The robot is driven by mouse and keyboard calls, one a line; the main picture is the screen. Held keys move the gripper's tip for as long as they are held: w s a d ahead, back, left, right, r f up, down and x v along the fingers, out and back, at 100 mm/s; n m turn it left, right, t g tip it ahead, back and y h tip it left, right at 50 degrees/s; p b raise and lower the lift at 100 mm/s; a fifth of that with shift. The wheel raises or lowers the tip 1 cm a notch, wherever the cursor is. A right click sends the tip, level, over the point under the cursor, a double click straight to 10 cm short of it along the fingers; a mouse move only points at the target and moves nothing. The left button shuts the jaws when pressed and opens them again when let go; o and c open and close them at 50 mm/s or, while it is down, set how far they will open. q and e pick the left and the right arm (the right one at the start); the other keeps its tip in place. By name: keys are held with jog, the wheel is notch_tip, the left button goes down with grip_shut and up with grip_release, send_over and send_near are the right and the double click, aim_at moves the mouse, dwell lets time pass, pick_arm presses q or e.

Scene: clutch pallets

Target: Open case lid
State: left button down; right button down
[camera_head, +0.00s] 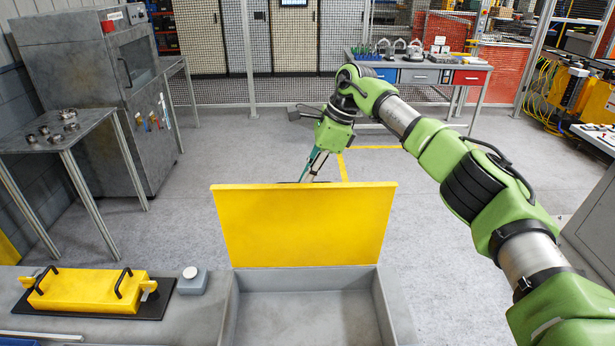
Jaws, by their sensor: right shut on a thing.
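The yellow case lid (304,226) stands raised, close to upright, at the far edge of the grey case (300,318). The inside of the case that I can see is empty. My left gripper is out of the picture.
A yellow box with black handles (88,290) lies on a black mat left of the case, with a small grey block (192,280) beside it. A metal table (60,133) and grey machine (95,90) stand at the left. Open floor lies beyond the lid.

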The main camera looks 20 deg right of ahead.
jog(key=c, duration=2.1)
grip_release()
jog(key=shift+s+f, duration=0.15)
jog(key=shift+f, duration=0.3)
jog(key=shift+c, duration=0.2)
jog(key=shift+w, duration=0.3)
jog(key=shift+s+d+r, duration=0.1)
jog(key=shift+r, duration=0.3)
jog(key=v, duration=1.1)
jog(key=shift+d+r, duration=0.15)
